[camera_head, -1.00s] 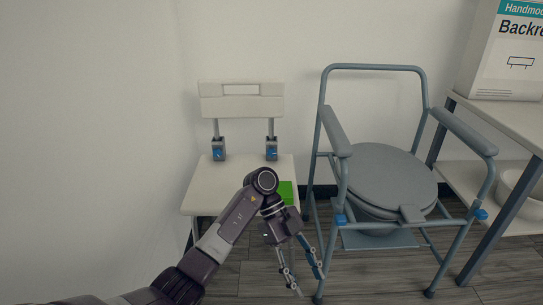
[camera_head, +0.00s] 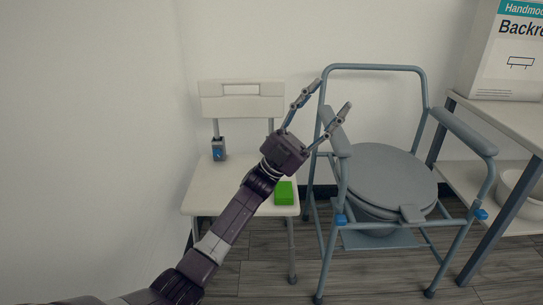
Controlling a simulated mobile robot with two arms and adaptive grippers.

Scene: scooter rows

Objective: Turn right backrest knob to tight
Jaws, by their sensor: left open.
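A white shower chair with a backrest (camera_head: 242,107) stands against the wall. The backrest sits on two grey posts. A blue knob (camera_head: 217,153) shows on the grey bracket at the left post. The bracket and knob at the right post are hidden behind my left gripper. My left gripper (camera_head: 333,93) is open and empty, its fingers pointing up and to the right, in front of the right post and near the grey commode chair's frame. My right gripper is not in view.
A green block (camera_head: 284,193) lies on the white seat (camera_head: 215,188). A grey commode chair (camera_head: 385,175) stands close on the right. Beyond it is a shelf table (camera_head: 500,125) with a white box (camera_head: 508,55). The wall at left is bare.

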